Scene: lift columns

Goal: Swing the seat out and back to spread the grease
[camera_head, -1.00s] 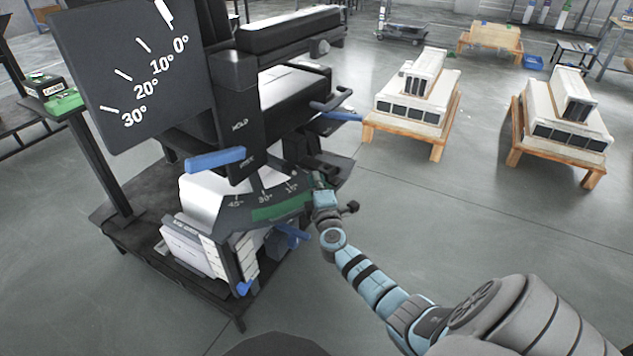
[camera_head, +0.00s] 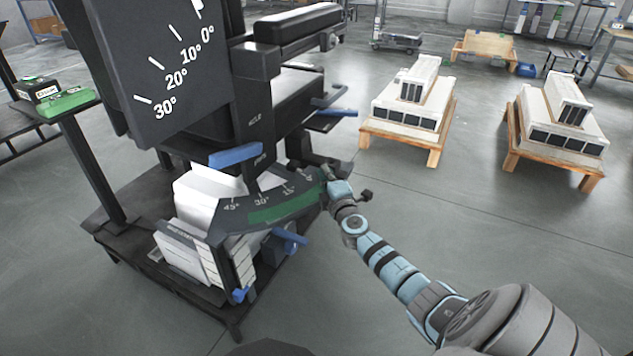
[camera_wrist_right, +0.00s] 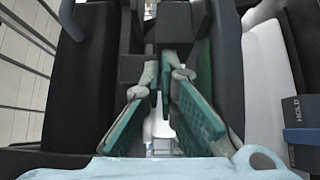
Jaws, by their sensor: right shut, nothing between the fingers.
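The black seat (camera_head: 283,98) is mounted on a stand above a curved angle scale (camera_head: 233,208) marked 45°, 30° and 15°, with a green band. A blue handle (camera_head: 235,156) sticks out from the post below the seat. My right gripper (camera_head: 330,184) is at the right end of the scale, partly hidden beside the dark parts there. In the right wrist view, its green-padded fingers (camera_wrist_right: 160,80) converge between dark parts of the stand, with nothing seen held. Whether they touch the stand is unclear. My left gripper is out of view.
A dark board (camera_head: 165,85) marked 0° to 30° stands at upper left. Two wooden pallets (camera_head: 432,156) (camera_head: 590,182) with white units stand at right. The floor between them and the stand is clear.

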